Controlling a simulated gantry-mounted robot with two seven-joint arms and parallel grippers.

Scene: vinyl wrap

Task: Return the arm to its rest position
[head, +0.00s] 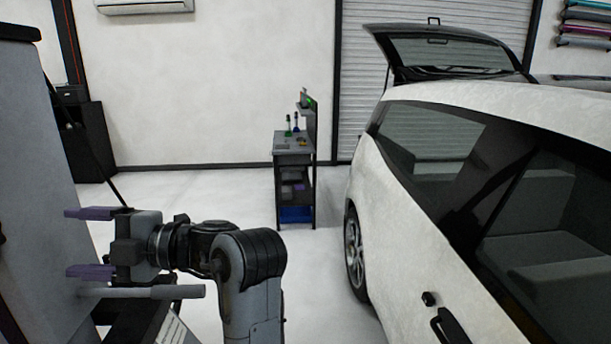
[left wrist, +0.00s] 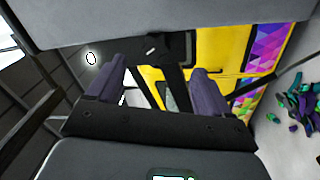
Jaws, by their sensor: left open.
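My left gripper (head: 90,243) is at the lower left of the head view. Its two purple-padded fingers point left and stand wide apart, with nothing between them. The same gripper (left wrist: 155,88) shows in the left wrist view, its fingers spread and empty. My left arm's grey and black links come up from the bottom of the head view. The right gripper is in neither view.
A tall grey panel (head: 50,150) stands close at the left, by the gripper. A white car (head: 400,180) with its rear hatch raised fills the right. A tool cart (head: 294,150) stands between, with clear floor around it. A yellow surface (left wrist: 205,35) shows in the wrist view.

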